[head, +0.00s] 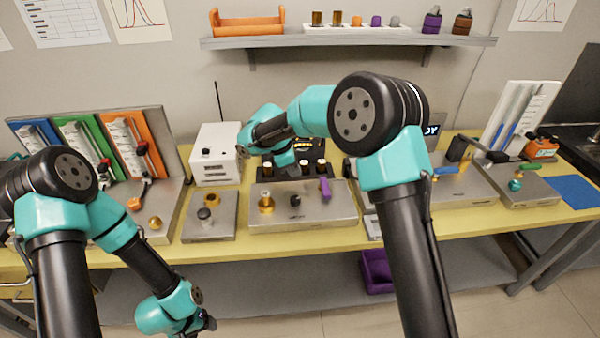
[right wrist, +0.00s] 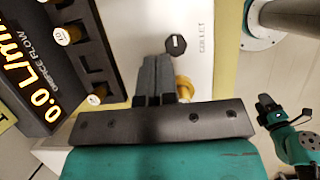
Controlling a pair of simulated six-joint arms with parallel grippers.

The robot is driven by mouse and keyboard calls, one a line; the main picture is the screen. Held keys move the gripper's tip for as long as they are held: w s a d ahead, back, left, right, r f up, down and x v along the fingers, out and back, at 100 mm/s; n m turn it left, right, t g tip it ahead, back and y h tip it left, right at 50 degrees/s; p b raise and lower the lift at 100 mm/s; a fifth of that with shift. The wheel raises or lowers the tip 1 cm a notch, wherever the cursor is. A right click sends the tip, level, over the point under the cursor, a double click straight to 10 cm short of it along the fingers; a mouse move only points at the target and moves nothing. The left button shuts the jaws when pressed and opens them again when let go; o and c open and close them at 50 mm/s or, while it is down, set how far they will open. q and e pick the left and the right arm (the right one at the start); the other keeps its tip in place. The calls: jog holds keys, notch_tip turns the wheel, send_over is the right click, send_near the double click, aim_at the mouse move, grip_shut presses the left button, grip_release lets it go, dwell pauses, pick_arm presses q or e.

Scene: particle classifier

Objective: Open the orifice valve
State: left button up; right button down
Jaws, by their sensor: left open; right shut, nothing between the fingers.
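The orifice flow display (right wrist: 40,98) reads 0.0 L/min in the right wrist view and glows orange in the head view (head: 306,143). Beside it, a black rack holds brass, light-capped fittings (right wrist: 62,36). In front is a metal box (head: 345,211) with a brass fitting (head: 266,201), a black knob (head: 295,201) and a purple handle (head: 325,188). I cannot tell which part is the orifice valve. My right gripper (right wrist: 157,65) is shut and empty, over the box between rack and brass fitting. My left gripper (head: 208,324) is open, low in front of the table.
A white instrument (head: 217,155) stands left of the rack. A grey plate with fittings (head: 210,226) lies left of the metal box. More metal units (head: 465,186) fill the right side. The yellow table's front edge (head: 310,242) has a narrow free strip.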

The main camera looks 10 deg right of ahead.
aim_at(325, 189)
jog(key=x, duration=0.8)
jog(key=shift+d+f, duration=0.1)
jog(key=shift+f, duration=0.2)
jog(key=d, duration=0.3)
jog(key=shift+d, duration=0.15)
jog(key=shift+s+d, duration=0.1)
jog(key=shift+d, duration=0.25)
